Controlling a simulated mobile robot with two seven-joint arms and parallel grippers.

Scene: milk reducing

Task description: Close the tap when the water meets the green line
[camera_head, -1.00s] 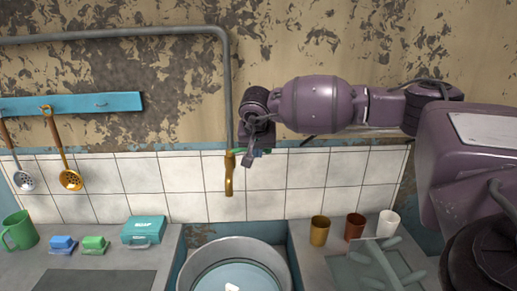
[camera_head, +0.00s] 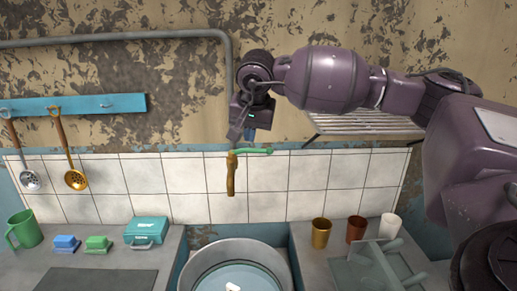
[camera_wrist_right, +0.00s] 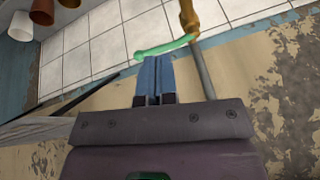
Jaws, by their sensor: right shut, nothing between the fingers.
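The brass tap (camera_head: 231,178) hangs at the end of the wall pipe, with its green lever handle (camera_head: 258,151) pointing right. Below it a round metal pot (camera_head: 190,273) stands in the sink, holding pale blue water (camera_head: 250,278) with a small white shape at its middle. I cannot make out a green line or a stream. My right gripper (camera_head: 249,137) is shut and empty, just above the handle. In the right wrist view its blue fingertips (camera_wrist_right: 153,60) are close to the green handle (camera_wrist_right: 165,48); contact is unclear. My left gripper is out of view.
Gold, brown and white cups (camera_head: 355,229) stand on the right counter beside a glassy rack (camera_head: 365,268). A wire shelf (camera_head: 365,124) is behind my right arm. The left counter holds a green mug (camera_head: 25,230), two sponges and a teal box (camera_head: 147,231). Utensils hang at left.

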